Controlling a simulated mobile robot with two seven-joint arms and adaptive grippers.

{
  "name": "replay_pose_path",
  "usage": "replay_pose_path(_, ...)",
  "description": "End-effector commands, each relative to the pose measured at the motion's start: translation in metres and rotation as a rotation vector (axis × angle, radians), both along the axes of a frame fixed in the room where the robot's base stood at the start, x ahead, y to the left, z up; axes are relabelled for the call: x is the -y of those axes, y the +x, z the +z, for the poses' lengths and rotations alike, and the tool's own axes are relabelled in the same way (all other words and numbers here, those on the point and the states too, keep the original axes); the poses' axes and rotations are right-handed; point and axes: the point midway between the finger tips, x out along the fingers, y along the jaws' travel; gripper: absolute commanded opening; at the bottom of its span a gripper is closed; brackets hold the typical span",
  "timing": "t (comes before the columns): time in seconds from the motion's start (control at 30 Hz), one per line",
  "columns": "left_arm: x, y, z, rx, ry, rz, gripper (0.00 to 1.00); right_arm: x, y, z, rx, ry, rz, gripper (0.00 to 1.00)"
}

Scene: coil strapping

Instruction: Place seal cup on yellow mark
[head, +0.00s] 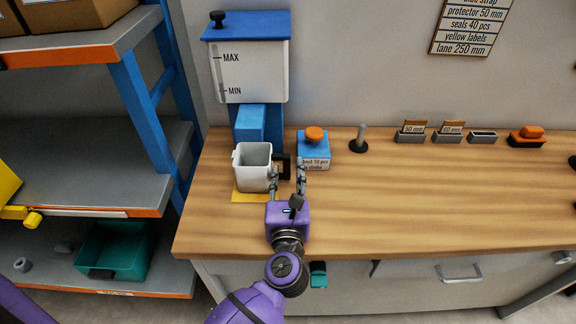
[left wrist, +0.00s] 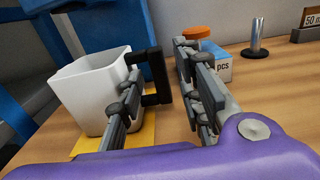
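The white seal cup (head: 253,168) stands upright on the yellow mark (head: 248,197), in front of the blue dispenser. My right gripper is not in view.
The dispenser (head: 245,75) rises at the back. A blue box with an orange button (head: 313,150) stands right of the handle. A metal post (head: 360,140) and several small holders (head: 410,136) line the back. The wooden bench (head: 420,200) is clear in front.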

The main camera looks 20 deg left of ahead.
Motion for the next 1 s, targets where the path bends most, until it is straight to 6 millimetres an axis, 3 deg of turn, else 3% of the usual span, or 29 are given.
replay_pose_path(0.2,0.013,-0.047,-0.005,-0.007,-0.003,0.001,0.33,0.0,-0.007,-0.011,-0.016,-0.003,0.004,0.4)
replay_pose_path(0.4,0.02,-0.071,-0.003,-0.004,0.0,0.001,0.33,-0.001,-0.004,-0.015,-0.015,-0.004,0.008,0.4)
replay_pose_path(1.0,0.022,-0.076,0.0,0.0,0.0,0.0,0.33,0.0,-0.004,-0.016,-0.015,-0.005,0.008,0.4)
